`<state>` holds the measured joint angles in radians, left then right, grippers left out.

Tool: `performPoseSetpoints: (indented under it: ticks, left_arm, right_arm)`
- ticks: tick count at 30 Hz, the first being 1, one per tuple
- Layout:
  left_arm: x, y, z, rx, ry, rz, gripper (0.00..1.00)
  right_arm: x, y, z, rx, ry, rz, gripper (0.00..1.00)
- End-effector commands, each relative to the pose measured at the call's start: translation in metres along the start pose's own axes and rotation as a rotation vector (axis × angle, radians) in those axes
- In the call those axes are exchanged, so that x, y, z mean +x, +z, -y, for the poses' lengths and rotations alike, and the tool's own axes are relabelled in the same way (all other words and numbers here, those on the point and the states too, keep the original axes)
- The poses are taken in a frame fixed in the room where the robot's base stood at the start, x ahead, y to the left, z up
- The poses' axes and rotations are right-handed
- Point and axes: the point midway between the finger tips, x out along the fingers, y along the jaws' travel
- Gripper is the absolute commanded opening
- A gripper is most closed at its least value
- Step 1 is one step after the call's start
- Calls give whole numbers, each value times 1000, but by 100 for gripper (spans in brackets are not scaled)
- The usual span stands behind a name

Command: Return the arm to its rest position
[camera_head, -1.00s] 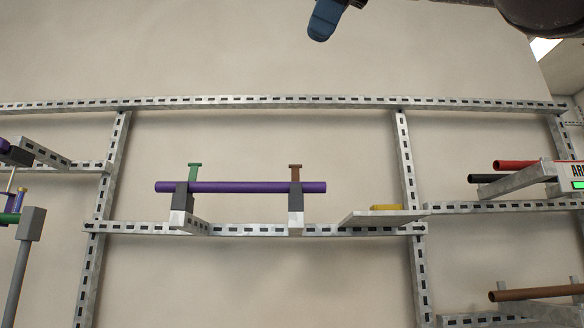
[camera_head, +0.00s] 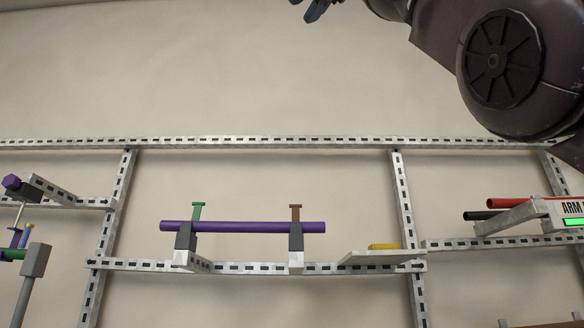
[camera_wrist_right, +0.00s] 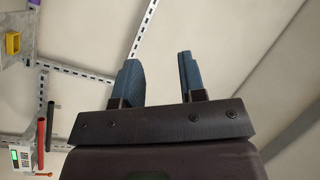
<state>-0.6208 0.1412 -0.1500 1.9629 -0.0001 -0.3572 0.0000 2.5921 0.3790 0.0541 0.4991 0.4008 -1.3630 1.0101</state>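My right arm (camera_head: 500,60) comes in from the upper right in the head view, bent and raised in front of the wall. My right gripper (camera_head: 314,8) is at the top edge there, with its blue fingers partly cut off. In the right wrist view the two blue fingers (camera_wrist_right: 160,82) stand apart with nothing between them, so it is open and empty. My left gripper is not in view.
A slotted metal frame on the wall holds a purple pipe (camera_head: 243,227) on two brackets. A yellow block (camera_head: 384,246) lies on a small shelf. Red (camera_head: 508,203) and black (camera_head: 484,215) pipes and a panel with a green display (camera_head: 574,222) are at right. The upper wall is bare.

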Motion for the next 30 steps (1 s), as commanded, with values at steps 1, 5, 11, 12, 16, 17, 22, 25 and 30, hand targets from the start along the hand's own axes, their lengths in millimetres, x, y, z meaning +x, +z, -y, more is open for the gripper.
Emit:
performPoseSetpoints:
  ticks: [1,5,11,12,16,17,22,25,30]
  left_arm:
    - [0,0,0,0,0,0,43]
    - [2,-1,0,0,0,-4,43]
    - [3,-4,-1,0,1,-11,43]
    - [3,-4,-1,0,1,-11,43]
    - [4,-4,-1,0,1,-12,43]
    - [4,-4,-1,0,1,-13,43]
    - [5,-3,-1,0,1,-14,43]
    - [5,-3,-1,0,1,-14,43]
    - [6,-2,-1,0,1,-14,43]
  right_arm:
    - [12,-3,-5,-63,-29,-40,38]
    - [38,-7,-19,-230,-89,-143,38]
    - [90,-4,-67,-460,-134,-277,38]
    - [100,-1,-79,-501,-137,-299,38]
    - [131,10,-122,-620,-140,-357,38]
    - [138,14,-132,-645,-141,-369,38]
    - [172,36,-197,-773,-131,-420,38]
    - [188,53,-238,-838,-123,-440,38]
    - [209,84,-309,-932,-105,-463,38]
